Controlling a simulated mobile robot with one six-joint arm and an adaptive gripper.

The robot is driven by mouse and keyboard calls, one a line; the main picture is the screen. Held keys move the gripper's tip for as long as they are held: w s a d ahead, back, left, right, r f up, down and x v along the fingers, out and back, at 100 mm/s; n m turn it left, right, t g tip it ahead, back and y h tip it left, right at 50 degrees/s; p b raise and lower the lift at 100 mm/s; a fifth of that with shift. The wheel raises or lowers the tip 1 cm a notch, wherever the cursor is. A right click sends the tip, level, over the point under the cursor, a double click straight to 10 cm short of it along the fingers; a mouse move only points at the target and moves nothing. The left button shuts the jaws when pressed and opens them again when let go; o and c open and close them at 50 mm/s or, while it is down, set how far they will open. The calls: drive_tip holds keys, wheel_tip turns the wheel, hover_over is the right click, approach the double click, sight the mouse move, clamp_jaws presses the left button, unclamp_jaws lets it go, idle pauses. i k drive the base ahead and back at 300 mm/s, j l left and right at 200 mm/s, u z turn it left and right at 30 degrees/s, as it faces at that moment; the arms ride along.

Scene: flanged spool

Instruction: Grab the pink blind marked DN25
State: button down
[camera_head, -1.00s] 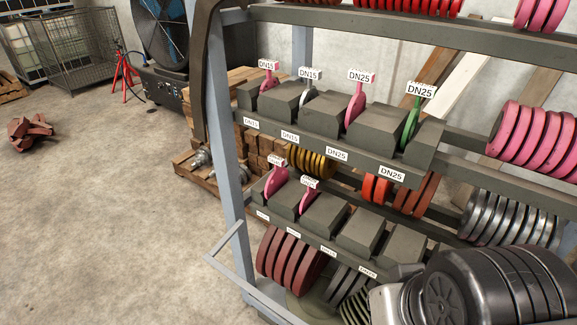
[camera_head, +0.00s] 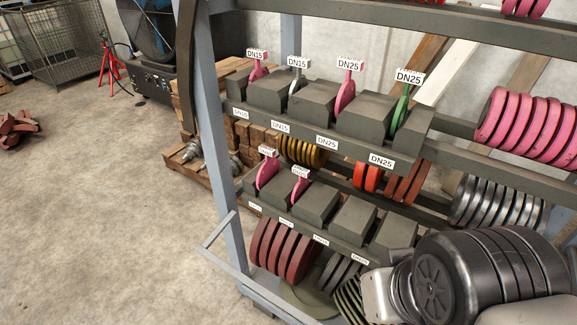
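The pink blind marked DN25 (camera_head: 346,94) stands upright in a slot between grey blocks on the upper shelf of the rack, with its white DN25 tag (camera_head: 350,65) on top. To its right stands a green blind (camera_head: 400,112), also tagged DN25. To its left are a grey blind (camera_head: 295,84) and a pink blind (camera_head: 258,70), both tagged DN15. Two more pink blinds, one of them here (camera_head: 266,171), stand on the lower shelf; their tags are too small to read surely. My arm shows at the bottom right, but my gripper's fingers are not visible.
The rack's blue-grey post (camera_head: 214,120) and a low side rail (camera_head: 222,235) bound the shelves on the left. Large pink discs (camera_head: 525,125) and silver discs (camera_head: 497,203) hang at the right. The concrete floor (camera_head: 110,220) at left is mostly clear.

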sight(302, 185)
drive_tip(key=i+j+z, duration=0.1)
drive_tip(key=i+j, duration=0.85)
